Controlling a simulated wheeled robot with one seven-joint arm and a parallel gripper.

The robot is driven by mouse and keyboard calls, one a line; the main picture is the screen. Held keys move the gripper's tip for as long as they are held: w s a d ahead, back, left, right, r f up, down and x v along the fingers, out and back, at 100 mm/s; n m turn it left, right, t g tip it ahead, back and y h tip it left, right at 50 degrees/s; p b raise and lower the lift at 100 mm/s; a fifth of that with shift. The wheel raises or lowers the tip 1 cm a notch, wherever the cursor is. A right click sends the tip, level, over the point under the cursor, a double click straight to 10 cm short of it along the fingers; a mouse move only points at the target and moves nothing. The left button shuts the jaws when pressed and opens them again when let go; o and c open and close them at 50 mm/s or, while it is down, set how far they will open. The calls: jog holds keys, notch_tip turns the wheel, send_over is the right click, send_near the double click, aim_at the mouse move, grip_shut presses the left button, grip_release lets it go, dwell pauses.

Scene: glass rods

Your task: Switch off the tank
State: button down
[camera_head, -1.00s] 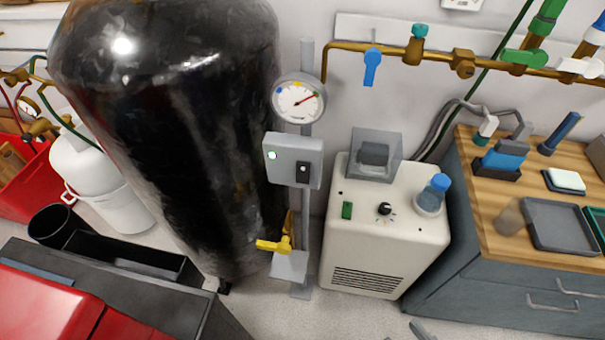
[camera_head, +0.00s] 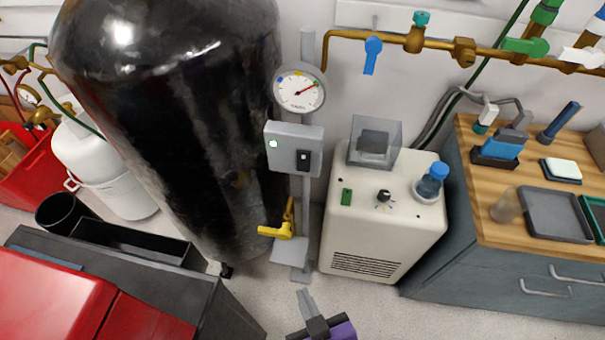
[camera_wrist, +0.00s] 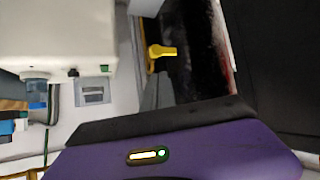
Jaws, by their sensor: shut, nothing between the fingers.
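The big black tank (camera_head: 165,130) stands at the left in the head view. On a grey post beside it sit a round gauge (camera_head: 299,90), a grey control box (camera_head: 285,155) with a lit green lamp (camera_head: 273,144) and a black rocker switch (camera_head: 303,159), and lower a yellow valve handle (camera_head: 276,231). My gripper (camera_head: 304,293) is shut and empty at the bottom, below the post. In the wrist view my gripper (camera_wrist: 152,88) points toward the yellow handle (camera_wrist: 162,51) and the dark tank (camera_wrist: 192,55), apart from both.
A cream machine (camera_head: 380,220) with a knob, a green switch and a blue-capped bottle stands right of the post. A wooden-topped bench (camera_head: 490,235) is at the far right. A dark bench with red boxes (camera_head: 60,300) is at lower left. Clear floor lies in front of the post.

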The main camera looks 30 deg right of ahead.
aim_at(305, 168)
jog(key=w+r+m+t+h, duration=0.1)
jog(key=w+r+m+h, duration=0.5)
jog(key=r, duration=0.8)
jog(key=shift+w+d+r+m+t+h+p, duration=0.15)
jog(key=shift+w+d+m+t+h+p, duration=0.25)
jog(key=shift+w+h, duration=0.8)
jog(key=shift+w, duration=0.1)
jog(key=p+x, duration=0.3)
jog(key=x, duration=1)
jog(key=shift+w+d+p, duration=0.25)
jog(key=shift+w+p, duration=0.05)
jog(key=shift+f, duration=0.2)
